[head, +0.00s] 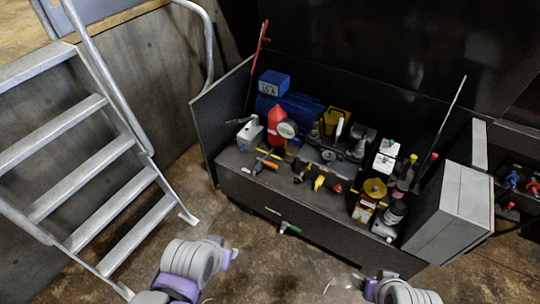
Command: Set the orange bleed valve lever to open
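A small orange lever handle (267,164) shows near the left end of the dark machine bench (300,196), close to a red part and a round gauge. It is small and I cannot tell its exact angle or whether it stands at open. Only grey and purple links of my two arms show at the bottom edge, well short of the lever. I cannot make out the fingers of either gripper.
The bench carries a blue motor (290,106), a round gauge (287,129), a yellow-topped unit (375,188) and several fittings. A green-handled lever (289,228) sticks out of its front. Metal stairs (88,165) stand at left. Floor before the bench is partly clear.

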